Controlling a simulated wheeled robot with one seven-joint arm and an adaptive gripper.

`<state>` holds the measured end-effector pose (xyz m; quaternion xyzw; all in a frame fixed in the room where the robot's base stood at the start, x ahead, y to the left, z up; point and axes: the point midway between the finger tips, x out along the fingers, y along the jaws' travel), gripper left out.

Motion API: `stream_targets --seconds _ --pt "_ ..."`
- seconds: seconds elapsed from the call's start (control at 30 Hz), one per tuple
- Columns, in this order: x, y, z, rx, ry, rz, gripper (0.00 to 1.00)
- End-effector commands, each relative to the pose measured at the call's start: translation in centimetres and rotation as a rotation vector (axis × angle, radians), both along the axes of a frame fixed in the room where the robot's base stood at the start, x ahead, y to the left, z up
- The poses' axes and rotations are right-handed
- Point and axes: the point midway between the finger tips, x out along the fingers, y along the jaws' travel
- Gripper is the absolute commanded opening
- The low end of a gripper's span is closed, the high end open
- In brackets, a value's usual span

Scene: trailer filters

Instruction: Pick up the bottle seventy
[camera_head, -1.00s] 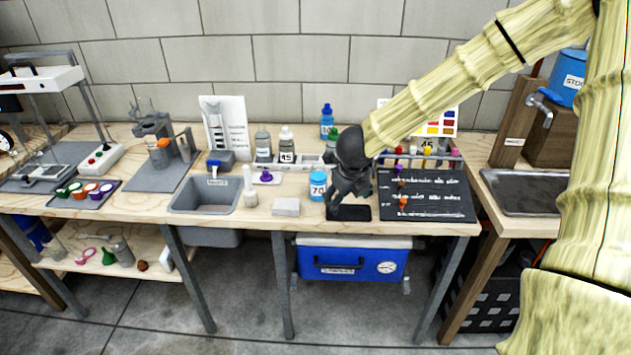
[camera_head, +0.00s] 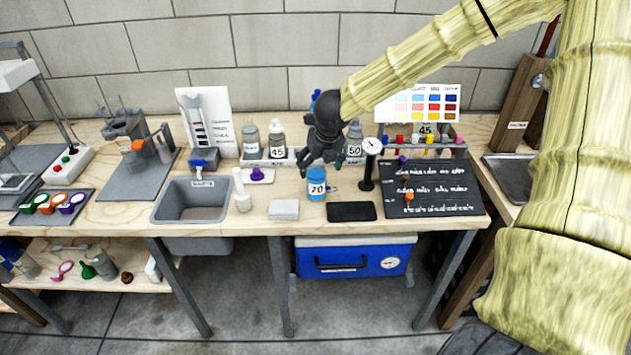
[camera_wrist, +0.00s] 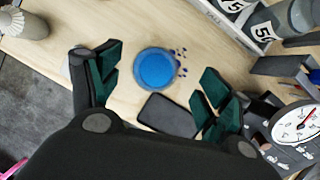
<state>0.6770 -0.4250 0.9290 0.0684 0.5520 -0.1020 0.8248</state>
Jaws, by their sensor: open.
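The bottle seventy (camera_head: 316,186) is blue with a white label reading 70, and stands upright near the front edge of the workbench (camera_head: 120,213). In the wrist view its round blue cap (camera_wrist: 156,68) shows from above, between and beyond the finger pads. My gripper (camera_head: 318,163) is above and just behind the bottle in the head view. Its fingers are spread wide, and it also shows open in the wrist view (camera_wrist: 160,92). Nothing is held. The bottle is apart from both finger pads.
A black flat pad (camera_head: 351,211) lies right of the bottle, and a white block (camera_head: 284,209) left. A dial gauge on a stand (camera_head: 368,165) rises close to the right. Bottles 45 (camera_head: 277,140) and 50 (camera_head: 354,140) stand behind. A sink (camera_head: 192,201) is at left.

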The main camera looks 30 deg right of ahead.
Motion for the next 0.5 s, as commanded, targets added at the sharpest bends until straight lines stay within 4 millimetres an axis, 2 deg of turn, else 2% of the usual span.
stream_targets --seconds 0.5 --pt "1.2 0.0 -2.7 0.0 0.001 0.002 0.78"
